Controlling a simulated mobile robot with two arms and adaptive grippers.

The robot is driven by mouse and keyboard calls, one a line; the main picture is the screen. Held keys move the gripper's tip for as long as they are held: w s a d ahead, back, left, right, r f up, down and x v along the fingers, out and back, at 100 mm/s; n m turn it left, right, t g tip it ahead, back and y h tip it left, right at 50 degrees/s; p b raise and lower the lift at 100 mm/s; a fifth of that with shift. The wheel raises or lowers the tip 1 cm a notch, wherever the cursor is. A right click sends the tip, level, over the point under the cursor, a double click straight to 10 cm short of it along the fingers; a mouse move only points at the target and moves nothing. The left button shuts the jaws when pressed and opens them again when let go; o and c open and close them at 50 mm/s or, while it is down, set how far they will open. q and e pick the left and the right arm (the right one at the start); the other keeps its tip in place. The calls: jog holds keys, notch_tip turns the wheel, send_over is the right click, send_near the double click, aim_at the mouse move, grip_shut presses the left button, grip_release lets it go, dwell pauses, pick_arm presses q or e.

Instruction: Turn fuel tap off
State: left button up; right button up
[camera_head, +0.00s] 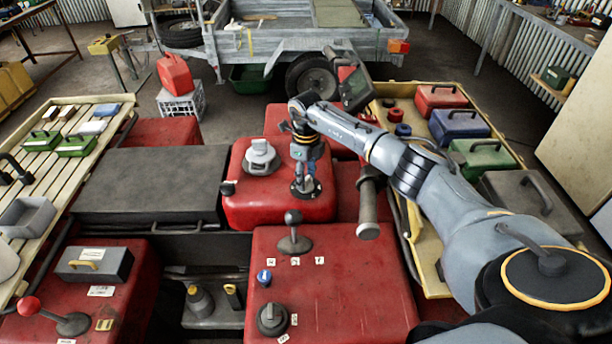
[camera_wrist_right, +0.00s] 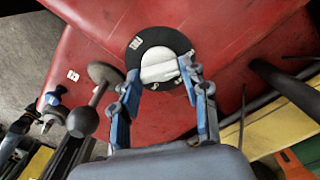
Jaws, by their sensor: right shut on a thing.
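The fuel tap is a white knob (camera_wrist_right: 160,66) on a round black plate with small white labels, set on a red body panel. In the head view its black plate (camera_head: 314,190) shows at the right edge of the red tank (camera_head: 262,205). My right gripper (camera_head: 303,180) points down over it. The knob is mostly hidden by the gripper in the head view. The plate's lettering is too small to read. My left gripper is not in view.
A grey cap (camera_head: 260,157) stands on the tank to the left. A black-knobbed lever (camera_head: 293,240) rises just in front. A handlebar grip (camera_head: 368,215) is close on the right. A blue button (camera_head: 264,277) and dark dial (camera_head: 272,318) sit nearer.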

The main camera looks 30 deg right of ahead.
jog(key=m+b, duration=0.1)
jog(key=m, duration=0.1)
jog(key=shift+f+m, duration=0.1)
jog(key=shift+m, duration=0.3)
jog(key=m, duration=0.2)
jog(key=shift+m, duration=0.4)
jog(key=m, duration=0.5)
jog(key=shift+m, duration=0.4)
jog(key=o, duration=1.1)
jog(key=shift+o, duration=0.2)
